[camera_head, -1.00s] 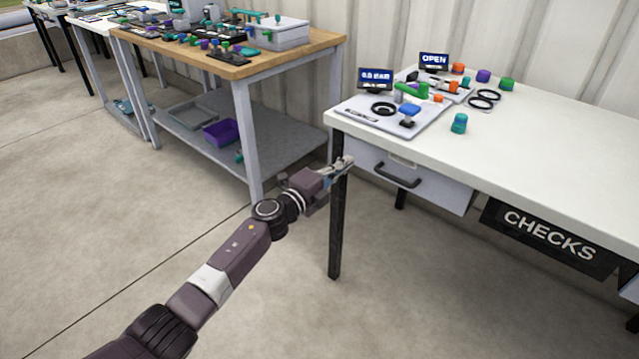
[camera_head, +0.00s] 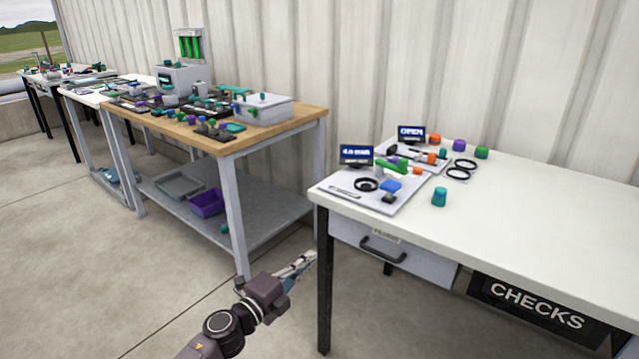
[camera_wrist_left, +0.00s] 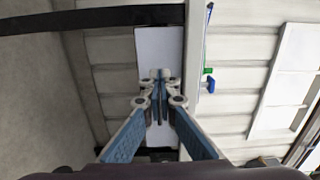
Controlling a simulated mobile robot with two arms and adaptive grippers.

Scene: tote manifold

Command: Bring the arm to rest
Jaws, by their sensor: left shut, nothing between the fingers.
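My left gripper (camera_head: 300,264) is in the lower middle of the head view, in front of the white table's near left leg and below the level of its top. It is shut and empty. In the left wrist view its two blue-padded fingers (camera_wrist_left: 159,82) meet at the tips with nothing between them. My left arm (camera_head: 222,326) comes in from the bottom of the head view. My right gripper is not in view.
A white table (camera_head: 535,215) stands at right, with a drawer (camera_head: 395,253), a CHECKS sign (camera_head: 528,305) and a panel (camera_head: 375,188) on top. A wood-topped bench (camera_head: 225,146) with a lower shelf stands at left. Open floor (camera_head: 75,270) lies at lower left.

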